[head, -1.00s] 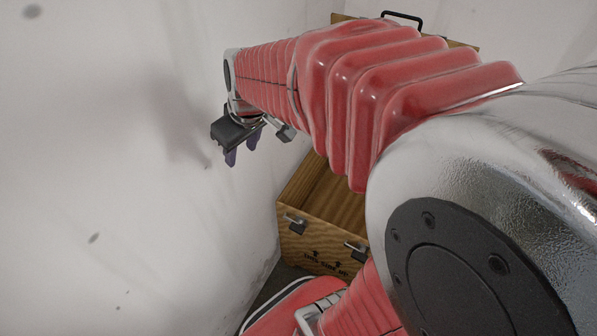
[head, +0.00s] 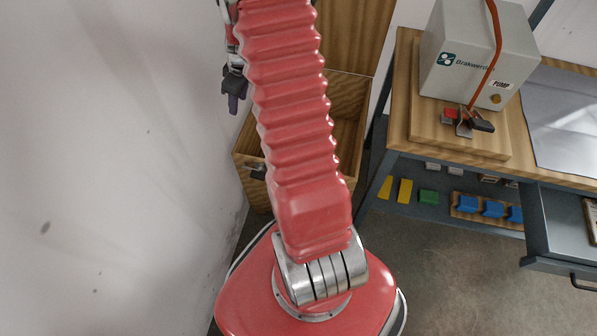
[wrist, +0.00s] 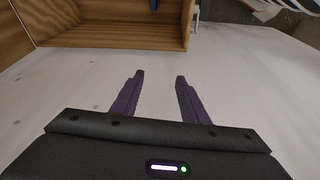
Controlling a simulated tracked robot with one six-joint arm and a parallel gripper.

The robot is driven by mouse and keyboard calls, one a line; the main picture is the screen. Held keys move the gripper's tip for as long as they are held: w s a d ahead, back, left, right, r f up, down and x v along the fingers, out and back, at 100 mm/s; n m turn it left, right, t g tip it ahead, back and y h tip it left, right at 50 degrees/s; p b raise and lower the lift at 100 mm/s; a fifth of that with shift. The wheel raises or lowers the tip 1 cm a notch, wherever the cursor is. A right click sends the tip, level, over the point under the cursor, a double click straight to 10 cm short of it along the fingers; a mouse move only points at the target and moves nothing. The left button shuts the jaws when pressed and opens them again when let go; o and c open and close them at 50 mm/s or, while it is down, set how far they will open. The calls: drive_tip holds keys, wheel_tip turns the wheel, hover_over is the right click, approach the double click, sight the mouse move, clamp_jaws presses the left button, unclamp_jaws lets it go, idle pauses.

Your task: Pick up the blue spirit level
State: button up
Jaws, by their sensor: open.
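I cannot pick out the blue spirit level for sure in either view. A small blue piece (wrist: 153,4) shows at the top edge of the wrist view, inside the wooden crate (wrist: 125,34), too cut off to identify. My gripper (wrist: 159,76) is open and empty, its two purple fingers apart over pale wall. In the head view my gripper (head: 234,104) hangs by the left wall, beside the wooden crate (head: 248,190), partly hidden behind my red arm. The arm also covers much of the crate's inside.
A workbench (head: 402,85) stands at right with a grey pump box (head: 470,60) on it. Its lower shelf holds yellow blocks (head: 404,191), a green block (head: 429,197) and blue blocks (head: 493,209). A drawer (head: 565,225) stands open at far right. The white wall (head: 100,170) is close at left.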

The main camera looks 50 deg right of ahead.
drive_tip(key=s+d+f, duration=0.4)
drive_tip(key=s+f, duration=0.1)
drive_tip(key=f, duration=0.6)
drive_tip(key=s+d+f+g, duration=0.1)
drive_tip(key=s+d+f, duration=0.4)
drive_tip(key=f, duration=0.6)
drive_tip(key=s+d+f+n, duration=0.1)
drive_tip(key=s+d+f, duration=0.4)
drive_tip(key=f, duration=0.7)
drive_tip(key=shift+d, duration=0.15)
drive_tip(key=shift+w+a+f, duration=0.1)
drive_tip(key=shift+w+f, duration=0.1)
drive_tip(key=shift+f, duration=1.2)
drive_tip(key=shift+w+a+f, duration=0.1)
drive_tip(key=shift+w+f, duration=0.1)
drive_tip(key=shift+f, duration=1.2)
drive_tip(key=shift+w+a+f, duration=0.1)
drive_tip(key=shift+w+f, duration=0.1)
drive_tip(key=shift+f, duration=1.2)
drive_tip(key=shift+w+a+f, duration=0.1)
drive_tip(key=shift+f, duration=1.2)
drive_tip(key=shift+w+a+f, duration=0.1)
drive_tip(key=shift+f, duration=1.2)
drive_tip(key=shift+c, duration=0.6)
